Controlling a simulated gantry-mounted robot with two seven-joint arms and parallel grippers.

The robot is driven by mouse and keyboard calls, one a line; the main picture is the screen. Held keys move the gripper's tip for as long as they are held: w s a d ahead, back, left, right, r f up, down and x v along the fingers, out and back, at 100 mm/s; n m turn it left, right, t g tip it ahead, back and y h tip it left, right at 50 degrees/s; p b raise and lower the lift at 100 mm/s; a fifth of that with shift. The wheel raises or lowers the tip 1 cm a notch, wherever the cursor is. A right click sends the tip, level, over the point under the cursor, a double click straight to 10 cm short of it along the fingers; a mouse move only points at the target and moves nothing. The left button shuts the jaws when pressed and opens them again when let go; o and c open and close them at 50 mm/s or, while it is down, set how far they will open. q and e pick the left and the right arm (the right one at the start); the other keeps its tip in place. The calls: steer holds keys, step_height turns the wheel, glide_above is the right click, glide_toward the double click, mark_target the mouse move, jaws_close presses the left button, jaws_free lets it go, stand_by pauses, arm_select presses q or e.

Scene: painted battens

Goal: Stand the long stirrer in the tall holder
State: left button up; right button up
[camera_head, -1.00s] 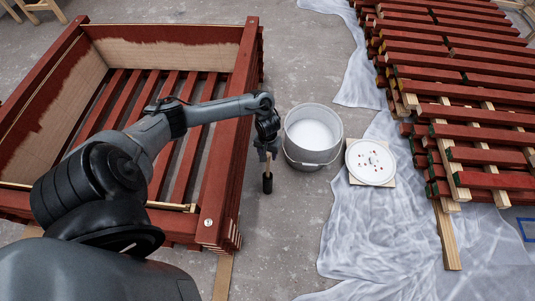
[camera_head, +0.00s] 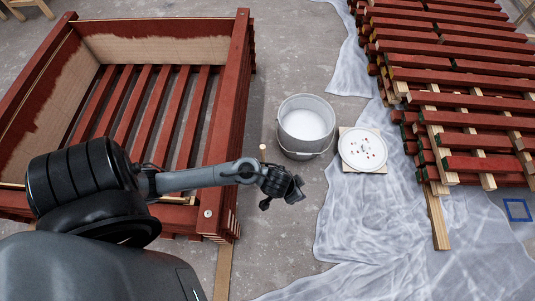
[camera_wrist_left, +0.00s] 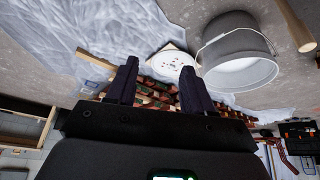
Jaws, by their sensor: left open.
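The long stirrer shows as a pale wooden tip (camera_head: 263,147) just above my left forearm in the head view. The rest of it and the dark tall holder at its foot are hidden behind the arm. In the left wrist view, which is turned over, the stirrer (camera_wrist_left: 294,24) is a round wooden stick at the top right edge, apart from the fingers. My left gripper (camera_head: 285,197) is on the near side of the stirrer, and to its right. In the left wrist view its fingers (camera_wrist_left: 158,72) are apart with nothing between them. My right gripper is not in view.
A grey bucket (camera_head: 305,147) with white contents stands right of the stirrer. A spotted white lid (camera_head: 350,142) lies beside it. A red slatted frame (camera_head: 222,135) fills the left. Stacked red battens (camera_head: 455,75) lie at right on plastic sheeting (camera_head: 370,225).

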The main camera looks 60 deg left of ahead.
arm_select(q)
steer(key=s+r+m+g, duration=0.1)
steer(key=s+r, duration=0.8)
steer(key=s, duration=0.2)
steer(key=shift+a+r+g, duration=0.25)
steer(key=shift+a+g, duration=0.05)
steer(key=shift+w, duration=0.1)
step_height(320, 180, up, 58)
steer(key=p, duration=5.8)
step_height(320, 180, down, 75)
steer(key=b, duration=7.5)
steer(key=shift+f, duration=0.2)
